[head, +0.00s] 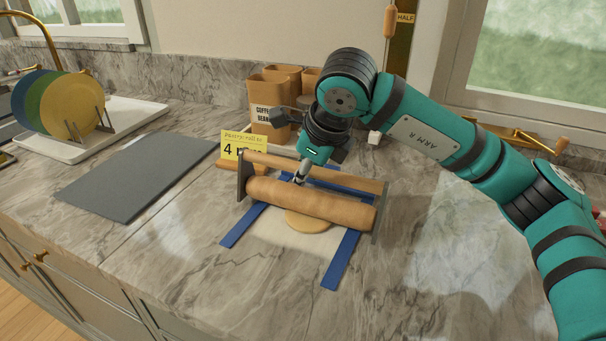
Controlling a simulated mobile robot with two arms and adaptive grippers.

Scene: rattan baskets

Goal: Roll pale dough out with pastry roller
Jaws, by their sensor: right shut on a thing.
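The pastry roller (312,204), a thick wooden cylinder in a frame with grey end plates and a wooden handle bar (357,182), stands over a pale board with blue side strips (345,259). The pale dough (308,222) is a flat round piece that shows at the near side of the roller; its far part is hidden beneath the roller. My right gripper (300,175) reaches down from behind and is shut on the roller's handle bar; its fingertips are partly hidden by the roller. My left gripper is not in view.
A yellow label card (232,146) with a 4 stands behind the roller's left end. Brown canisters (268,118) stand at the back. A grey mat (135,177) lies to the left, with a plate rack on a white tray (140,112) beyond. The counter at front right is clear.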

